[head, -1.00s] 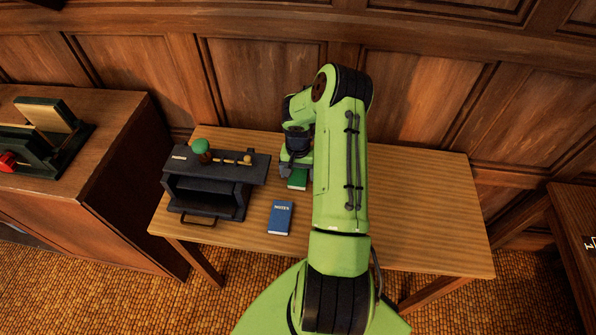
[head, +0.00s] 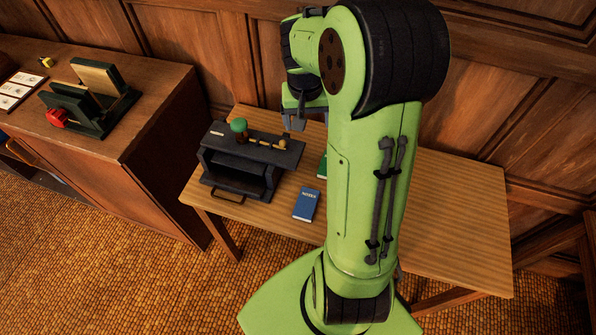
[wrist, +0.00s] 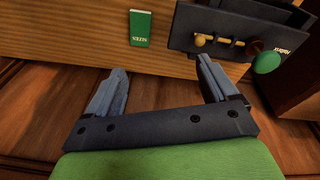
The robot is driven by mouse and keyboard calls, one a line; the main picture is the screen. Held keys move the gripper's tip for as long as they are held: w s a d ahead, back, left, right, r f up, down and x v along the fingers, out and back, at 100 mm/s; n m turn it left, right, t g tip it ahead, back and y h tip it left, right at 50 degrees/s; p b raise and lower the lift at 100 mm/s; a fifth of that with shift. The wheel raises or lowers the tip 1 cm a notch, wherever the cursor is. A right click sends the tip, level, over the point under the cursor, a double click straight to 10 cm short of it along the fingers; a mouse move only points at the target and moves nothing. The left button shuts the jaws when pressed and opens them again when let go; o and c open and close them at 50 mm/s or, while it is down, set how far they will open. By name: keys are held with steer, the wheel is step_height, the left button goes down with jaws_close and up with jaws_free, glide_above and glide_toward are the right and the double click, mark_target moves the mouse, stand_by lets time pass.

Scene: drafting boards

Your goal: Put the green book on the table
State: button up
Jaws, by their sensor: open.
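The green book (head: 322,167) lies flat on the wooden table (head: 450,215); in the head view my arm hides most of it. In the wrist view the green book (wrist: 140,29) shows whole, with the table's bare wood around it. My gripper (head: 294,122) is raised above the back part of the table. In the wrist view my gripper (wrist: 160,75) has its two fingers wide apart with nothing between them, and the book lies beyond the fingertips, clear of them.
A blue book (head: 306,204) lies near the table's front edge. A dark open-fronted box (head: 212,160) stands at the table's left, with a green-topped object (head: 239,129) on it. A wooden cabinet (head: 150,125) stands further left. The table's right side is bare.

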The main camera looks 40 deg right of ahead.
steer(key=s+a+r+n+t, duration=0.2)
steer(key=s+a+r, duration=0.3)
steer(key=s+a, duration=0.3)
steer(key=s+a+r+n+t+y, duration=0.1)
steer(key=s+a+r+n, duration=0.3)
steer(key=s+a, duration=0.4)
steer(key=shift+s+r+n+t+y, duration=0.3)
steer(key=shift+s+r+t, duration=0.25)
steer(key=shift+s+t, duration=0.2)
steer(key=shift+a, duration=0.15)
